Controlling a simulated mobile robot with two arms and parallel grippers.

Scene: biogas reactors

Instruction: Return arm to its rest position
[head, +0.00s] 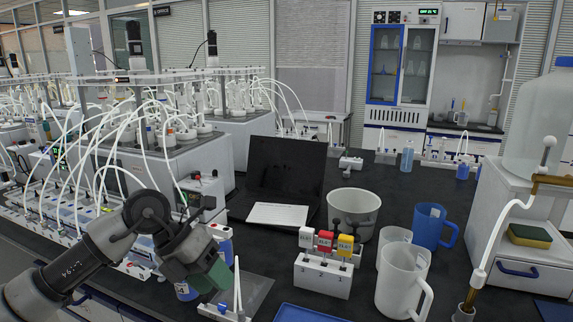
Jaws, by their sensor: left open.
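My left arm comes in from the lower left, over the dark bench. Its gripper (208,278) hangs angled downward above the bench front, left of the white rack (322,276) and in front of the laptop (284,180). It is open; the gap between its fingers is hard to see from here. A blue-and-white bottle (185,291) shows partly behind and below it; I cannot tell whether they touch. I see nothing held in it. My right gripper is out of view.
The rack carries white, red and yellow tagged pieces. A white bucket (353,207), a blue jug (433,228) and a white jug (402,280) stand to the right. Reactors with white tubes (160,150) crowd the left. A blue tray (305,314) lies at the front edge.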

